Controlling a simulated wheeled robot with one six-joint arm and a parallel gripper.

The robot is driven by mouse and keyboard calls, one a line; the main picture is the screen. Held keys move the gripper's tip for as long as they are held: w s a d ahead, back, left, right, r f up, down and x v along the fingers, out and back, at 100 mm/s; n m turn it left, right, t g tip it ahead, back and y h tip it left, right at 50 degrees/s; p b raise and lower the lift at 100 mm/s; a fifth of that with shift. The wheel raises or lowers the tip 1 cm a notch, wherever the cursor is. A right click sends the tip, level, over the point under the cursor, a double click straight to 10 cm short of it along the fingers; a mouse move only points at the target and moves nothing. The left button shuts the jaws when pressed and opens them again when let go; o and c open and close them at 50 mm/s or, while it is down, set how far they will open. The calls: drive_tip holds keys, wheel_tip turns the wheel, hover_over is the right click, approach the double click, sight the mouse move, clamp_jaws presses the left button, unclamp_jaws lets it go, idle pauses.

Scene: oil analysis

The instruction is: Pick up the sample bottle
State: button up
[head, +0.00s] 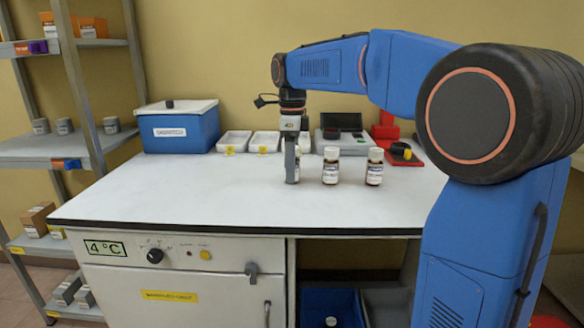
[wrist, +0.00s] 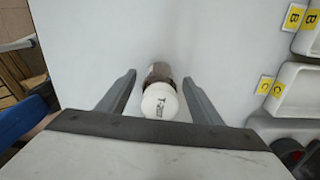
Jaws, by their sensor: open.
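My gripper (head: 291,176) points straight down over the white worktop, at the left end of a row of sample bottles. In the wrist view my gripper (wrist: 159,80) is open, with one finger on each side of a sample bottle with a white cap (wrist: 159,101). There is a visible gap on both sides of this bottle. In the head view my finger hides most of it. Two more brown sample bottles with white caps and labels stand upright to the right, a middle one (head: 331,167) and a right one (head: 374,168).
A blue box with a white lid (head: 181,130) stands at the back left. The worktop's front left (head: 190,195) is clear.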

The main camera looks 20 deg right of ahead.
drive_tip(key=c, duration=1.2)
